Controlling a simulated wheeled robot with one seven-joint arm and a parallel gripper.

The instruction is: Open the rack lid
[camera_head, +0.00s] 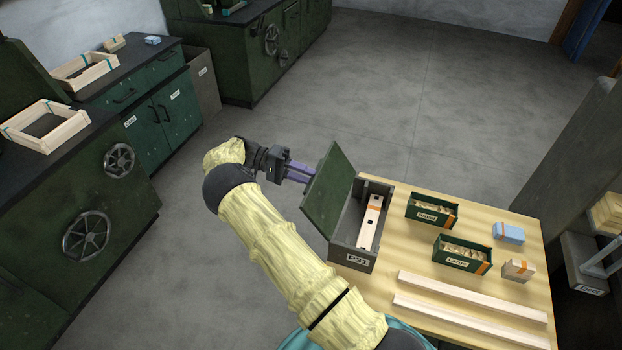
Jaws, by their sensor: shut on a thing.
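The rack (355,257) is a dark grey box with a "P51" label, standing at the left edge of the wooden table. Its green lid (331,186) stands up and tilts out to the left, so the box is open at the top. A pale wooden piece with dark holes and an orange band (371,222) lies inside. My gripper (308,174) reaches in from the left and is shut on the lid near its upper left edge. The fingertips are partly hidden by the lid.
On the wooden table (395,255) stand two green bins (432,211) (463,253), a blue box (508,232), a small wooden block (518,269) and two long wooden strips (470,297). Green cabinets (160,90) line the left. The floor behind the table is clear.

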